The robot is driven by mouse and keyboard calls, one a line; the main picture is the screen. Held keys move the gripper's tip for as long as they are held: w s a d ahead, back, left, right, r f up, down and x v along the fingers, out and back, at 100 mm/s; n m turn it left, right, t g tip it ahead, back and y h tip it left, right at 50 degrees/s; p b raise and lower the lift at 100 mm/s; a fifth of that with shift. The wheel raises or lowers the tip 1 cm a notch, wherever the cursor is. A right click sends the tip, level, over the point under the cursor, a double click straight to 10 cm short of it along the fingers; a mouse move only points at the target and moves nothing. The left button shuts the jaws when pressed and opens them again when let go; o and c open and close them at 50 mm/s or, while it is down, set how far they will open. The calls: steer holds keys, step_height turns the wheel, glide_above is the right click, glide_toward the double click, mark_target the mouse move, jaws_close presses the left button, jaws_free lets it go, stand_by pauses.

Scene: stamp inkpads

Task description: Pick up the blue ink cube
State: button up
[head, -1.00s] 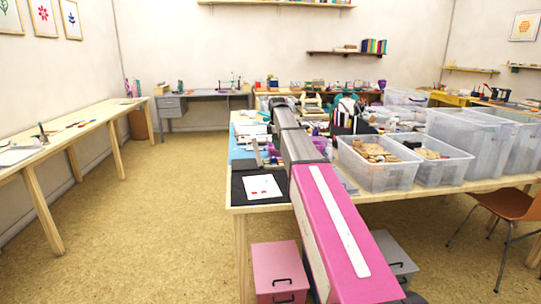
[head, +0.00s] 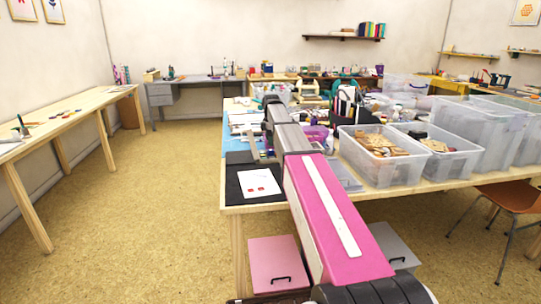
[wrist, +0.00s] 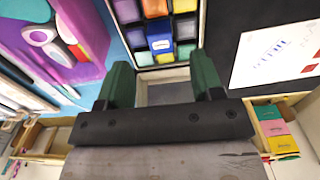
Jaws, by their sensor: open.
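In the wrist view a black case (wrist: 200,40) holds rows of small ink cubes in several colours. A blue ink cube (wrist: 158,28) sits in the middle column, with an orange cube (wrist: 155,8) above it in the picture and a yellow one (wrist: 164,58) below. A white label shows at its near side. My gripper (wrist: 163,72) is open and empty. Its two green fingers point towards the case, apart from the blue cube.
A white sheet with red marks (head: 259,184) lies on a black mat at the table's (head: 236,208) near left corner. It also shows in the wrist view (wrist: 275,55). Clear bins (head: 380,165) stand to the right. A purple item (wrist: 75,50) lies left of the case.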

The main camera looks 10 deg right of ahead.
mark_target(272, 150)
step_height(272, 150, down, 5)
steer(key=shift+d+f, duration=0.1)
steer(key=shift+d, duration=0.05)
steer(key=c, duration=1)
